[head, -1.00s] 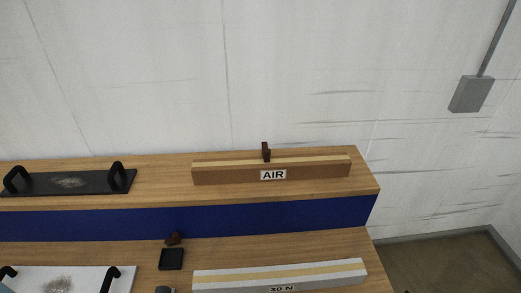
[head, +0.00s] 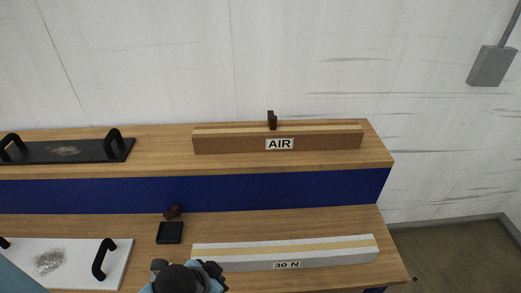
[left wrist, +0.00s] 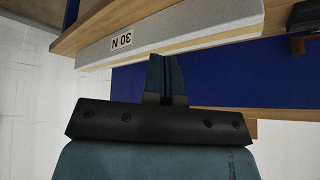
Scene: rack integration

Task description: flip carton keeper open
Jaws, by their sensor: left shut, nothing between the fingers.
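A long brown carton labelled AIR (head: 230,144) lies on the upper wooden shelf in the head view. A small dark brown upright piece (head: 272,120), perhaps the carton keeper, stands at its back edge near the middle. My left gripper (left wrist: 165,60) shows in the left wrist view with its fingers together and nothing between them. Its fingertips are close to the long pale 30 N carton (left wrist: 185,30); I cannot tell whether they touch. In the head view parts of my arm show at the bottom edge, but no fingertips are clear. My right gripper is not seen.
The 30 N carton (head: 225,256) lies on the lower shelf. A small black square tray (head: 170,233) and a brown knob (head: 173,211) are to its left. A black handled tray (head: 90,151) and a white one (head: 85,265) stand further left. A wall is behind.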

